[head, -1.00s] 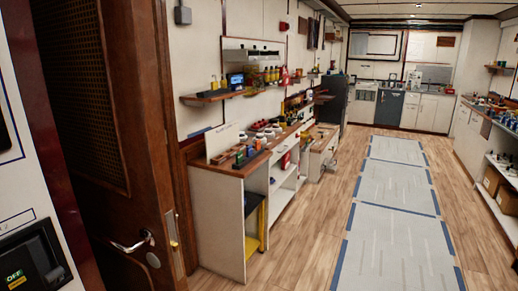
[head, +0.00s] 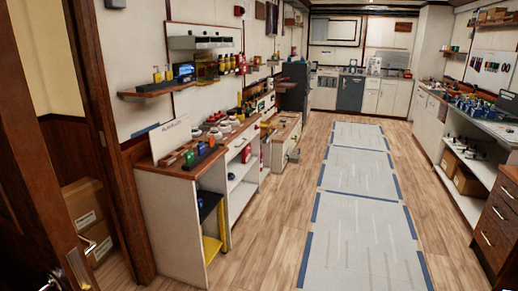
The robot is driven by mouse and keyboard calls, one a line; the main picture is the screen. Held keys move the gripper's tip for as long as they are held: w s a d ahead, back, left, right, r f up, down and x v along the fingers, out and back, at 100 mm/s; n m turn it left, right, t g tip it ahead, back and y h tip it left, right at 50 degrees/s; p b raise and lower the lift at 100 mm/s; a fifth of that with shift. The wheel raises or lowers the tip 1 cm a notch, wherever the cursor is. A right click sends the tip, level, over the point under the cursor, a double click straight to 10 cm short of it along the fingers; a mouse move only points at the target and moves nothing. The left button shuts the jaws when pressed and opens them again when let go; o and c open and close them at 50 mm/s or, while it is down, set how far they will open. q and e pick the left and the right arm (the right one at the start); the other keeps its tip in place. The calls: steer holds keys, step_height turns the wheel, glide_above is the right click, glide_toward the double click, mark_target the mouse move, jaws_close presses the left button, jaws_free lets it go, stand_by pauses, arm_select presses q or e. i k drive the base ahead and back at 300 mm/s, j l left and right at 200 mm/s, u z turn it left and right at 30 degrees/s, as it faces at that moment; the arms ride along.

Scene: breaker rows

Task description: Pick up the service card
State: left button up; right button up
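I cannot make out a service card for certain. A white board with small writing (head: 170,138) leans upright at the near end of the left counter (head: 182,172); its text is too small to read. Small coloured items (head: 190,158) lie on the counter in front of it. The right bench (head: 490,128) carries many small things, too small to tell apart. Neither of my grippers is in view.
An open wooden door (head: 40,190) with a handle stands at the near left, with cardboard boxes (head: 88,215) behind it. A wooden drawer unit (head: 495,225) stands at the near right. The floor mat (head: 360,220) between the counters is clear.

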mark_target(212, 138)
steer(key=i+l+z, duration=0.25)
steer(key=i, duration=0.75)
steer(key=i+z, duration=0.25)
steer(key=i, duration=0.8)
